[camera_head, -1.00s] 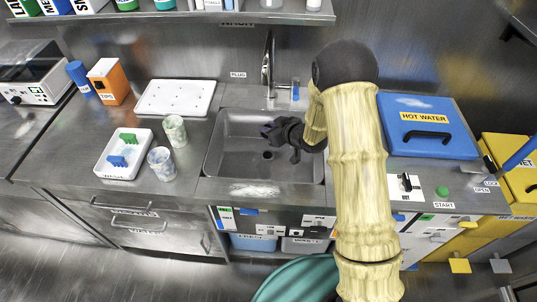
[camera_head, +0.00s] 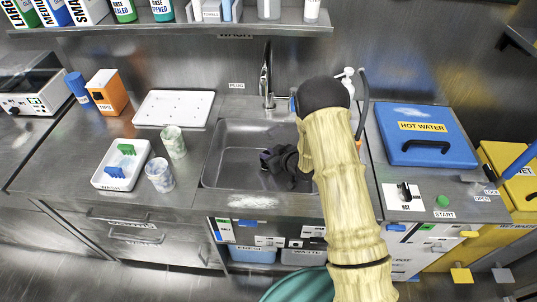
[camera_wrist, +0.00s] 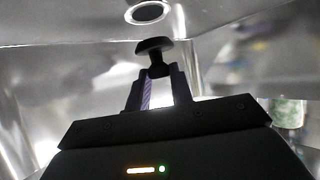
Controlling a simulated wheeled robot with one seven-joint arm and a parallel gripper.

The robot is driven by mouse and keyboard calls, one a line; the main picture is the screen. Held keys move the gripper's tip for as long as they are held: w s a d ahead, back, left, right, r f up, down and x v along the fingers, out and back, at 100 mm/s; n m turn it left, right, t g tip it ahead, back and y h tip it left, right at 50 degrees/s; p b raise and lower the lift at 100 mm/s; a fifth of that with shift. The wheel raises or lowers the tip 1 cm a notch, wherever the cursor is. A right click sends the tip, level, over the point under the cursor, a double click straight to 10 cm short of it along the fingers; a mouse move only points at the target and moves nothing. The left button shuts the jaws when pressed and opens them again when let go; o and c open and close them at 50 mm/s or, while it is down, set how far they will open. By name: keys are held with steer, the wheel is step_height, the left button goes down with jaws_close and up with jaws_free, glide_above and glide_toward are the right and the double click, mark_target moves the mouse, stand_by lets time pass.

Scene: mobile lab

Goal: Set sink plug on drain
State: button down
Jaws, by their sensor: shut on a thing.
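My gripper (camera_head: 280,165) is inside the steel sink (camera_head: 211,165), seen from the head camera. In the wrist view my gripper (camera_wrist: 158,88) is shut on the dark sink plug (camera_wrist: 154,46), a small piece with a wide rounded end that sticks out beyond the fingertips. The drain (camera_wrist: 147,12) shows as a round ring at the top of the wrist view, beyond the plug and apart from it in the picture. In the head view the drain and plug are not distinguishable behind the dark gripper.
The faucet (camera_head: 266,75) stands behind the sink, with a white pump bottle (camera_head: 348,82) to its right. Left are two cups (camera_head: 173,141) (camera_head: 159,175), a white tray (camera_head: 100,178) and a white board (camera_head: 174,94). A blue hot water lid (camera_head: 425,150) lies right.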

steer(key=shift+f+b, duration=0.3)
steer(key=shift+f, duration=0.25)
steer(key=c, duration=1.2)
jaws_free()
steer(key=shift+c, duration=0.2)
steer(key=shift+r+p, duration=0.3)
steer(key=shift+r, duration=0.3)
steer(key=shift+s+d+r, duration=0.1)
steer(key=shift+d+r, duration=0.05)
steer(key=shift+r, duration=0.1)
steer(key=v, duration=0.7)
